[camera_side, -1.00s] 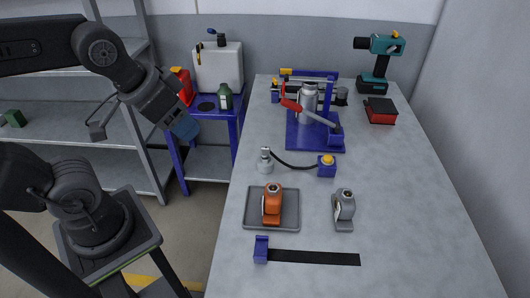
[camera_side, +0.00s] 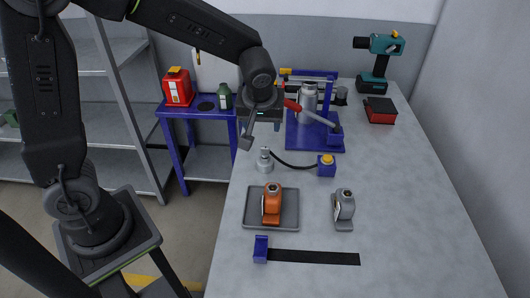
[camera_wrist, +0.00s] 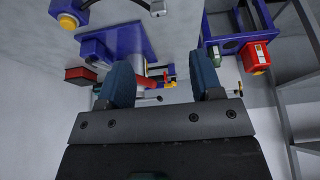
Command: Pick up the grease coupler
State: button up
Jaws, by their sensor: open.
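The grease coupler appears to be the small silver fitting (camera_side: 265,161) standing on the bench, joined by a black hose to a blue block with a yellow knob (camera_side: 327,166). In the wrist view the silver fitting (camera_wrist: 157,8) is at the top edge, partly cut off. My gripper (camera_side: 255,127) is above the bench's left edge, higher than the fitting and a little behind it, apart from it. In the wrist view my gripper (camera_wrist: 162,80) shows two blue finger pads spread apart with nothing held between them.
A blue press with a red lever (camera_side: 315,130) stands behind. An orange device (camera_side: 271,203) sits on a grey tray (camera_side: 289,222); a grey one (camera_side: 343,208) is beside it. A blue clamp with a black strap (camera_side: 315,257) lies in front.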

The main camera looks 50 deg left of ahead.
aim_at(265, 147)
jog(key=x, duration=1.4)
jog(key=shift+w, duration=0.1)
jog(key=shift+d, duration=0.1)
jog(key=c, duration=1)
jog(key=shift+r, duration=0.15)
